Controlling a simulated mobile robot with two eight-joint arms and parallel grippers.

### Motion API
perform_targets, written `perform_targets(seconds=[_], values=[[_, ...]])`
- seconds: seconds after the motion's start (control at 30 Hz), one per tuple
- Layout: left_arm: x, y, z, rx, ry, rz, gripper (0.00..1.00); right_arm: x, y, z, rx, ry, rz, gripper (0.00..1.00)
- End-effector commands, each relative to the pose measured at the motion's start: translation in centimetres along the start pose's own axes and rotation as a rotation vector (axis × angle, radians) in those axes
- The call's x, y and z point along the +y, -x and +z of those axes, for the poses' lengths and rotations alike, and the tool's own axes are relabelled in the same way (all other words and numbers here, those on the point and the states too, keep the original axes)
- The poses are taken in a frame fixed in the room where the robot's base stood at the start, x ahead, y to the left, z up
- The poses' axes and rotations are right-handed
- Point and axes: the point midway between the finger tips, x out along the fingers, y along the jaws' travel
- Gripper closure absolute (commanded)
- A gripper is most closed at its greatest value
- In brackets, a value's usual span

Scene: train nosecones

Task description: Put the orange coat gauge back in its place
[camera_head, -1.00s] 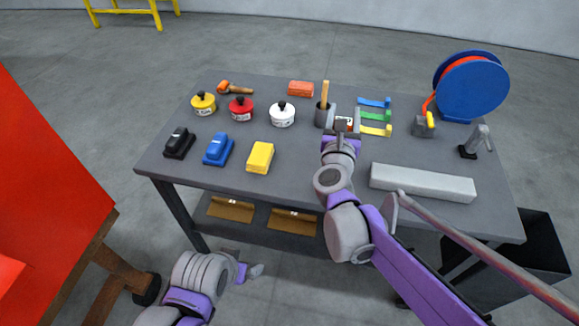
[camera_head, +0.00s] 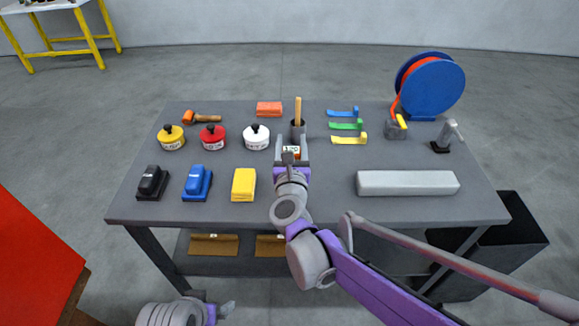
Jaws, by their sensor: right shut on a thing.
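The fingers hide much of the gauge. My left gripper (camera_head: 222,311) is low at the bottom edge, in front of the table; its fingers are too small and cut off to tell their state.
On the grey table (camera_head: 320,210) are yellow (camera_head: 171,138), red (camera_head: 212,138) and white (camera_head: 256,138) pots, blocks at front left, coloured hooked strips (camera_head: 348,125), a long grey bar (camera_head: 407,183) and a blue reel (camera_head: 431,86). A dark bin (camera_head: 515,235) stands at right.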

Motion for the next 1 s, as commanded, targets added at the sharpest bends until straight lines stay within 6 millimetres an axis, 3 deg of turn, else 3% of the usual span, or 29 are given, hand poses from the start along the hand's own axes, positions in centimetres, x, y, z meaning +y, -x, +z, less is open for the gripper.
perform_targets(seconds=[0.43, 0.83, 0.87, 1.0], values=[[0.0, -0.8, 0.5, -0.003, 0.000, 0.000, 0.00, 0.0, 0.0, -5.1, 0.000, 0.002, 0.000, 1.00], [0.0, -1.1, 0.7, -0.004, 0.000, 0.000, 0.00, 0.0, 0.0, -5.7, 0.000, 0.001, 0.000, 1.00], [0.0, -1.1, 0.6, -0.004, 0.000, 0.000, 0.00, 0.0, 0.0, -5.6, 0.000, 0.001, 0.000, 0.38], [0.0, -1.0, 0.6, -0.004, 0.000, 0.000, 0.00, 0.0, 0.0, -5.6, 0.000, 0.001, 0.000, 0.13]])
